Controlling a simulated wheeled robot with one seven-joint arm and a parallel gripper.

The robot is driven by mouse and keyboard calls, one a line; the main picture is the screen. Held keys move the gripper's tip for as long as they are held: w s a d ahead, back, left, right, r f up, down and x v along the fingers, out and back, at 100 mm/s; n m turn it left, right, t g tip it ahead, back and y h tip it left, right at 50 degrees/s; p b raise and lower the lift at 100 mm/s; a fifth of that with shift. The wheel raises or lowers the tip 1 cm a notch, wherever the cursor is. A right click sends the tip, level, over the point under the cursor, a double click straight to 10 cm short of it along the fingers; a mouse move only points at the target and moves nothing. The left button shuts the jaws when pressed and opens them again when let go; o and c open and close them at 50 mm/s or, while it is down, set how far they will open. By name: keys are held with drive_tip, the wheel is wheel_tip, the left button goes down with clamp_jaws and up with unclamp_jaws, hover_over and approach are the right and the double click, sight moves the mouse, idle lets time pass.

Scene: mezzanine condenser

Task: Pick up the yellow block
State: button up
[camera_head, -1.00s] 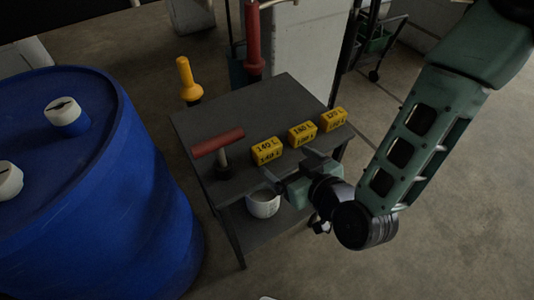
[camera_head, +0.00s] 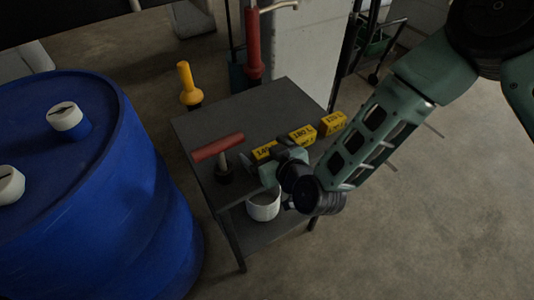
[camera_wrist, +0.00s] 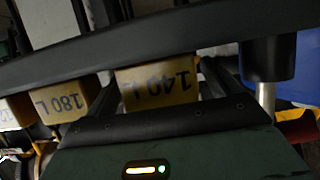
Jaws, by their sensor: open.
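Three yellow blocks with black lettering stand in a row on a dark grey table (camera_head: 215,118). The left yellow block (camera_head: 264,151), marked 140 L, is partly hidden by my gripper (camera_head: 265,160) in the head view. The middle yellow block (camera_head: 302,136) reads 180 L, and the right yellow block (camera_head: 332,123) stands beyond it. In the wrist view the 140 L block (camera_wrist: 158,84) appears between my two open fingers, with no clear grasp on it. The 180 L block (camera_wrist: 62,103) is to its left there.
A red-handled tool (camera_head: 217,147) stands upright on the table close to my gripper's left. A white bucket (camera_head: 263,207) sits on the lower shelf. A large blue drum (camera_head: 150,190) stands left of the table. A yellow-handled object (camera_head: 187,82) and a red post (camera_head: 253,45) are behind.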

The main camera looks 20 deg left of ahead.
drive_tip(key=c, duration=1.1)
drive_tip(key=shift+o, duration=0.2)
drive_tip(key=shift+r, duration=0.1)
